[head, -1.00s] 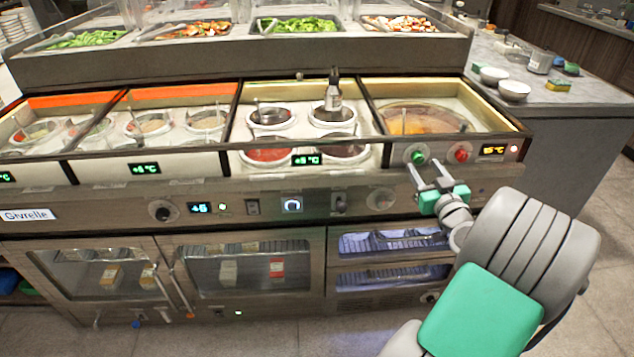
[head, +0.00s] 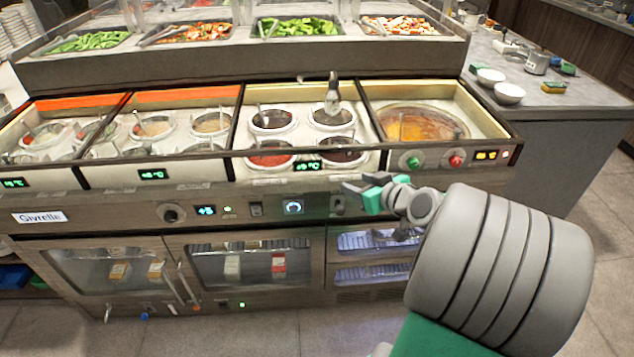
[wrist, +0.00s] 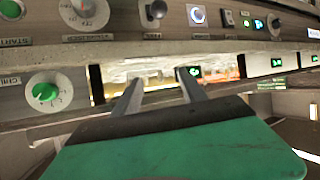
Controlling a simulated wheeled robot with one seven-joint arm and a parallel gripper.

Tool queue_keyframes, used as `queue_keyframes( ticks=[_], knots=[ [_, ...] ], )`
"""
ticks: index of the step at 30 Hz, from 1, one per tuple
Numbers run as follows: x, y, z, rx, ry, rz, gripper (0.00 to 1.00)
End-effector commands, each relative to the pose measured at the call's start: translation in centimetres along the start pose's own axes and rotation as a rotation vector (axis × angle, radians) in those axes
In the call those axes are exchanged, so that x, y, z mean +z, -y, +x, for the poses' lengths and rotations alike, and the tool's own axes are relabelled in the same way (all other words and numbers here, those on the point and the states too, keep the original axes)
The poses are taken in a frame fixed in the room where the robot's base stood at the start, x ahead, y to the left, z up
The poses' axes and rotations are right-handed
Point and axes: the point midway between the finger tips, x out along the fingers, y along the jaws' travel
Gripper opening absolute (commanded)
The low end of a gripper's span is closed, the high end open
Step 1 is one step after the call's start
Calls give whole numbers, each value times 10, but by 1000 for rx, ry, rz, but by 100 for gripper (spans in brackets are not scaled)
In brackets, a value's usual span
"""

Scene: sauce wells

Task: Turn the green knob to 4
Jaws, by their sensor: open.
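In the wrist view the green knob (wrist: 45,92) is at the left, on a white dial whose numbers are too small to read. I cannot tell its setting. My gripper (head: 359,182) is left of and below the green knob in the head view, apart from it. In the wrist view its two fingers (wrist: 160,80) are spread and empty, with the knob outside them to the left.
A black knob (head: 171,214), a lit blue button (head: 293,207) and switches line the lower panel. Sauce pots and a soup well (head: 425,124) lie behind the front edge. Bowls (head: 509,93) stand on the right counter.

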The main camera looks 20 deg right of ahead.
Motion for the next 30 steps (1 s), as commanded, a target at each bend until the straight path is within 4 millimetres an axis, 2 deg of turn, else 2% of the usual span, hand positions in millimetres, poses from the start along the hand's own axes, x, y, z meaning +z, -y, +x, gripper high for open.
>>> queue_keyframes(
  ticks=[1, 8, 18, 24, 30],
  knots=[
    [-11, 11, -2, -20, 27, -7, 50],
    [-28, 63, -12, -93, 205, -14, 50],
    [-49, 122, -52, -113, 451, -1, 50],
    [-52, 137, -69, -99, 527, 14, 50],
    [-50, 139, -71, -95, 541, 18, 50]
  ],
)
